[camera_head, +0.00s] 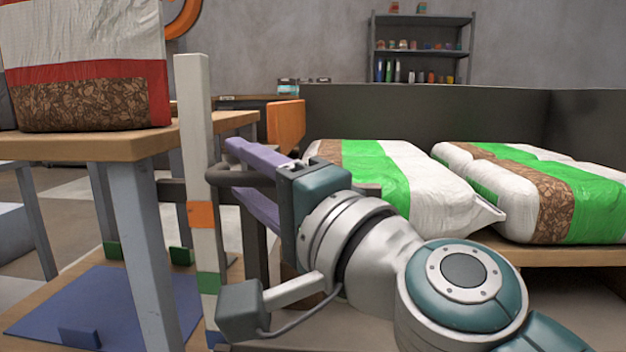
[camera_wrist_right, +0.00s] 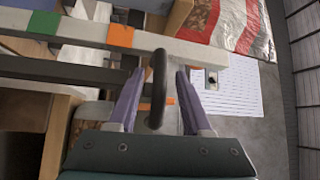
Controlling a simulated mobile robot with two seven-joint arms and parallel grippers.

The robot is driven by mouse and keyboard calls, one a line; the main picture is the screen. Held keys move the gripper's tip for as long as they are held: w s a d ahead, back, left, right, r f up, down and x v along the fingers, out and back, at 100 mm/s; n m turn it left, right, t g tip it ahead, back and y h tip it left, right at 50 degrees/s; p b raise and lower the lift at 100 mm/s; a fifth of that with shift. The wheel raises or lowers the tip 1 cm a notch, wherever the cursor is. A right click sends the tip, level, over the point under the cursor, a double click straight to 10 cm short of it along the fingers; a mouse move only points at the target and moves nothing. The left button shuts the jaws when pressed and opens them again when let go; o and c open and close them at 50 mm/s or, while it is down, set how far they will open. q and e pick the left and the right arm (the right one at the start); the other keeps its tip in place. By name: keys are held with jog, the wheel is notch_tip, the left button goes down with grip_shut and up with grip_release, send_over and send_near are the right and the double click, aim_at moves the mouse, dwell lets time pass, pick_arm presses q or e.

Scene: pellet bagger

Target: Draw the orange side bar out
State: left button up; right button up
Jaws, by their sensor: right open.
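A pale upright post (camera_head: 194,120) with an orange band (camera_head: 201,214) and a green band stands left of centre in the head view. In the right wrist view the post (camera_wrist_right: 190,48) runs across the top, with its orange band (camera_wrist_right: 121,36). A dark curved handle (camera_head: 228,179) sticks out from the post. My right gripper (camera_head: 234,168) is open, its purple fingers reaching toward the post. In the wrist view the handle (camera_wrist_right: 158,85) lies between the two fingers, with gaps on both sides. My left gripper is out of view.
A wooden table (camera_head: 90,146) with a red and white bag (camera_head: 90,60) stands left. An orange panel (camera_head: 286,124) stands behind my gripper. Green and white bags (camera_head: 400,180) lie on a low platform to the right. A blue mat (camera_head: 80,300) lies lower left.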

jog(key=v, duration=0.6)
jog(key=shift+s+d, duration=0.25)
jog(key=shift+s+d+f, duration=0.1)
jog(key=shift+s+d, duration=0.3)
jog(key=shift+s, duration=0.05)
